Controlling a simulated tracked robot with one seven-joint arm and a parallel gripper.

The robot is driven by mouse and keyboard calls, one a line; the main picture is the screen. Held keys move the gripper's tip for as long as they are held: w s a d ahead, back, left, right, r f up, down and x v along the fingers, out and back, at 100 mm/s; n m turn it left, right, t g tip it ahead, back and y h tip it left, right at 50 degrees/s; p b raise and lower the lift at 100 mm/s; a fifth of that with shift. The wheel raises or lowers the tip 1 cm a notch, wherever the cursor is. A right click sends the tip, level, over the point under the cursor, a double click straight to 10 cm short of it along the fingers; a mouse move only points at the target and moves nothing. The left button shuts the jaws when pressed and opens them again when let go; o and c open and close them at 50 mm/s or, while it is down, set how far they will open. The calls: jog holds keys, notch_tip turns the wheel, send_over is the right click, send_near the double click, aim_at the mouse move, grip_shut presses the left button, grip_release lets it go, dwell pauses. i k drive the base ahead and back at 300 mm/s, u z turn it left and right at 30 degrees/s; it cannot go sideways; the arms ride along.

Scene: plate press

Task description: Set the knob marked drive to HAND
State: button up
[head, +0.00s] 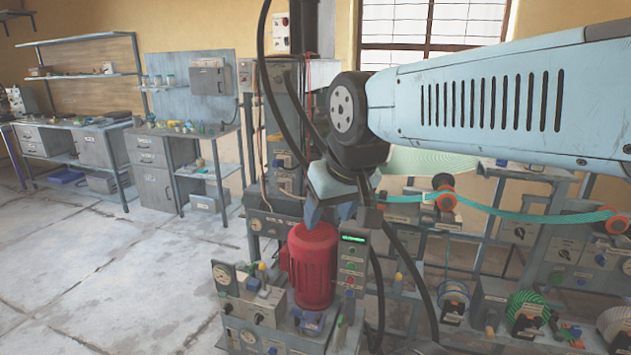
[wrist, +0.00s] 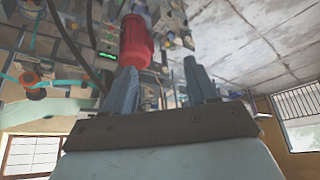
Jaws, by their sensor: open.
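My gripper (head: 331,212) hangs in the head view just above the top of a red motor (head: 313,265), fingers pointing down. In the wrist view its two fingers (wrist: 160,78) stand apart with nothing between them, and the red motor (wrist: 136,40) shows beyond them, nearer the left finger. The control panels around the motor carry several small knobs and switches, including a grey panel (head: 252,310) at front left. Their labels are too small to read, so I cannot tell which knob is marked drive.
A narrow box with a green display (head: 353,239) stands right of the motor, close to my gripper. Black cables hang nearby. A teal belt over orange rollers (head: 445,199) and several wire spools (head: 525,312) are at right. Workbenches (head: 75,140) stand at back left; the floor (head: 130,260) is clear.

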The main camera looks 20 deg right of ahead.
aim_at(564, 254)
jog(key=u, duration=0.5)
jog(key=i, duration=0.15)
jog(key=z, duration=2.9)
jog(key=k, duration=0.8)
jog(key=z, duration=0.25)
jog(key=i, duration=0.8)
jog(key=u, duration=0.15)
